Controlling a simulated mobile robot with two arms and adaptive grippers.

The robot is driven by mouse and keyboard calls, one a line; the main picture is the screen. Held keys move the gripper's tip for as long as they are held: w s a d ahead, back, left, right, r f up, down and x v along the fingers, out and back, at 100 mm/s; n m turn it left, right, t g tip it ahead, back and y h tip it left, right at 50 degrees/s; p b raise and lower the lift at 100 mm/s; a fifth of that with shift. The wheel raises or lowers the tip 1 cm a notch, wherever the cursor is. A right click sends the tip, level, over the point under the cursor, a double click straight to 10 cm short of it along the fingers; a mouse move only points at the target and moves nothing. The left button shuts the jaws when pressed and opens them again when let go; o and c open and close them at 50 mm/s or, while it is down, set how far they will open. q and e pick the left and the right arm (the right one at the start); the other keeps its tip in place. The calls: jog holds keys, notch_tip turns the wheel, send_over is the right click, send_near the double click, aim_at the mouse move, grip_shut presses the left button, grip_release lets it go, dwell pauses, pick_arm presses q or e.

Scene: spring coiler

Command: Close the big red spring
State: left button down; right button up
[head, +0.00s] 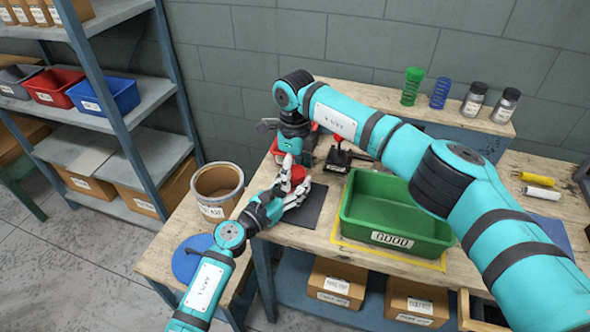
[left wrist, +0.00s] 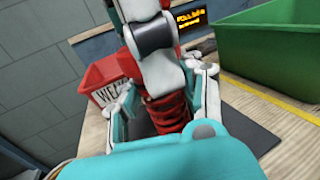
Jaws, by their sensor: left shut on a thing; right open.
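The big red spring (left wrist: 172,112) stands upright on a dark mat (head: 305,208) in the left wrist view, its coils between my left fingers. My left gripper (head: 290,197) is shut around it from the front; it also shows in the left wrist view (left wrist: 165,118). My right gripper (head: 290,170) comes down from above, over the spring's top, and shows white and teal in the left wrist view (left wrist: 152,60). It hides the spring's upper end, and I cannot tell whether it touches it. In the head view the grippers cover most of the spring.
A green GOOD bin (head: 391,237) stands right of the mat. A red bin (left wrist: 103,75) is behind the spring. A black device with a red knob (head: 340,155) stands behind the mat. Green (head: 411,87) and blue (head: 440,93) springs stand on the back ledge. A bucket (head: 217,190) is at left.

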notch_tip(320, 180, up, 12)
dwell(0.5)
pick_arm(q)
jog(key=c, duration=0.8)
grip_release()
jog(key=shift+o, duration=0.2)
jog(key=v, duration=1.2)
jog(key=shift+a, duration=0.1)
pick_arm(e)
jog(key=shift+f, duration=0.1)
